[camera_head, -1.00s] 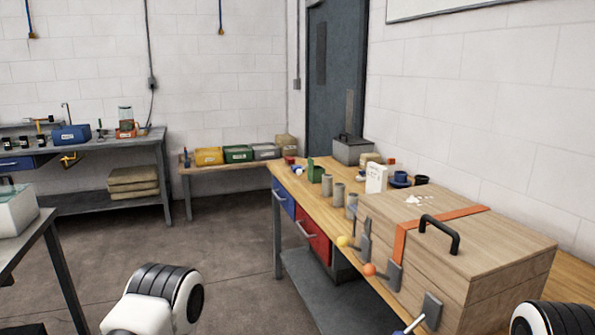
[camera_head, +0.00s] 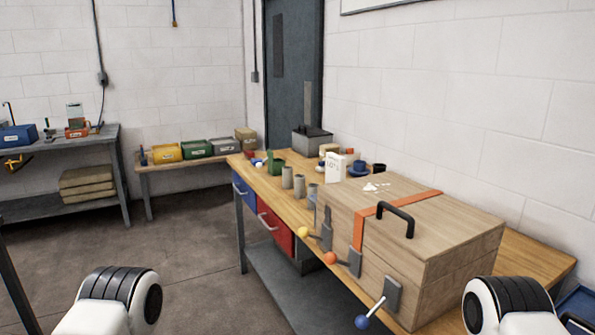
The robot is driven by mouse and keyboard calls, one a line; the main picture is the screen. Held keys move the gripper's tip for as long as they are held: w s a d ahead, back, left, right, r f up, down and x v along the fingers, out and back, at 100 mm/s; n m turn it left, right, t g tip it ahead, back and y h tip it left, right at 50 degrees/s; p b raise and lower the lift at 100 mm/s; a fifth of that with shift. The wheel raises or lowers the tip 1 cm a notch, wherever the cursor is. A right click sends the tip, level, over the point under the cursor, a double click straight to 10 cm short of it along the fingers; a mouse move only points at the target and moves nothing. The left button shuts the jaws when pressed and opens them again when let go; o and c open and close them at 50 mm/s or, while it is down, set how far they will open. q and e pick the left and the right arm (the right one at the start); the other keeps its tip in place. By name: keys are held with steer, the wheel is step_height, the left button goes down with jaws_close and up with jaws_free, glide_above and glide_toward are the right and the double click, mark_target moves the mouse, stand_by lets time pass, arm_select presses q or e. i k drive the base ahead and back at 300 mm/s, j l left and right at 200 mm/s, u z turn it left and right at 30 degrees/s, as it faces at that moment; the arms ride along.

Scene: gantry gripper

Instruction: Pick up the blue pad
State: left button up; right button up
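I cannot make out a blue pad for certain. Blue things in the head view are a small dark-blue cup-like item (camera_head: 360,169) on the wooden bench behind the chest, a blue ball knob (camera_head: 361,322) on a lever at the chest's front, and a blue object (camera_head: 580,305) cut off at the right edge. The large wooden chest (camera_head: 440,235) is closed, with an orange strap and black handle, and hides part of the bench behind it. Only arm parts of mine show at the bottom left and bottom right. Neither gripper is in view.
The wooden bench (camera_head: 535,258) runs along the right wall, with grey cylinders (camera_head: 299,185), a white box (camera_head: 336,168) and a grey case (camera_head: 311,141). A low bench with several bins (camera_head: 196,149) stands behind. The floor (camera_head: 190,235) left of the bench is clear.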

mark_target(254, 162)
steer(key=i+j+u, duration=0.35)
steer(key=i, duration=0.15)
steer(key=i+j+u, duration=0.2)
steer(key=i+u, duration=0.15)
steer(key=i, duration=0.2)
steer(key=i+u, duration=0.35)
steer(key=i, duration=0.25)
steer(key=i+j+z, duration=0.1)
steer(key=i+z, duration=0.15)
steer(key=i, duration=0.15)
steer(key=i+j+z, duration=0.15)
steer(key=i+z, duration=0.15)
steer(key=i+j+z, duration=0.25)
steer(key=i, duration=0.25)
